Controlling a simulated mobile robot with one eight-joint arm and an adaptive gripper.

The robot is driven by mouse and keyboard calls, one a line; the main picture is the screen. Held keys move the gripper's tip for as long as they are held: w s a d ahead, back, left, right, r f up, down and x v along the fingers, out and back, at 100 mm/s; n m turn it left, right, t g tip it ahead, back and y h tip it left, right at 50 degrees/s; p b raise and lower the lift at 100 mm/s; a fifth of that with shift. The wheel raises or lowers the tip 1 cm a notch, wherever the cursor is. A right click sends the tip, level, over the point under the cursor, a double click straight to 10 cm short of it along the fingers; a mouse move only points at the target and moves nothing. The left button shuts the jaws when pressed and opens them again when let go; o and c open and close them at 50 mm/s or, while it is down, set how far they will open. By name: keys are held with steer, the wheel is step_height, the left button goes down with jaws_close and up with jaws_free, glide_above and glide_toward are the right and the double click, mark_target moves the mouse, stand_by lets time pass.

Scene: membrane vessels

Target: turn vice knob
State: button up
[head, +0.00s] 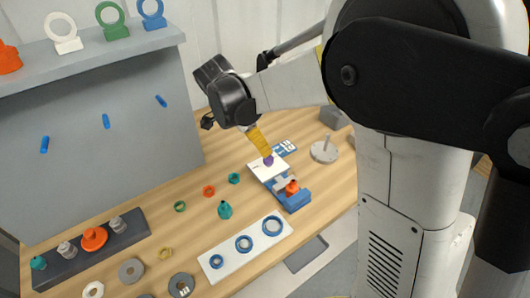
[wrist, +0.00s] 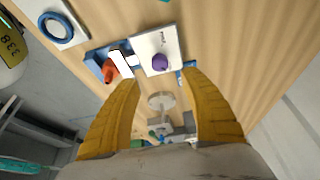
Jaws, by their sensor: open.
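A small blue vice (head: 295,201) stands on the wooden table, with an orange part (head: 292,187) in it. A white plate (head: 256,171) adjoins the vice, and a purple knob (head: 268,160) stands on the plate. In the wrist view the purple knob (wrist: 160,62) lies ahead between the two yellow fingers of my gripper (wrist: 160,74), with the orange part (wrist: 110,71) to the left. My gripper (head: 265,150) is open and empty, pointing down close to the knob. I cannot tell whether a finger touches it.
A white board (head: 259,255) with blue rings lies in front of the vice. A grey disc with a post (head: 324,152) stands to the right. Teal, green and orange small parts lie to the left. A dark rack (head: 66,273) and a grey panel (head: 100,110) stand further left.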

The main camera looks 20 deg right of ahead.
steer(key=shift+v, duration=1.65)
steer(key=s+d+r+n+t+y, duration=0.1)
steer(key=s+d+n+t+y, duration=0.1)
steer(key=s+n, duration=0.5)
steer(key=s+d+r+n+t+y, duration=0.2)
steer(key=s+n+t, duration=0.2)
steer(key=s+n, duration=0.4)
steer(key=s, duration=0.4)
steer(key=shift+d+r, duration=0.2)
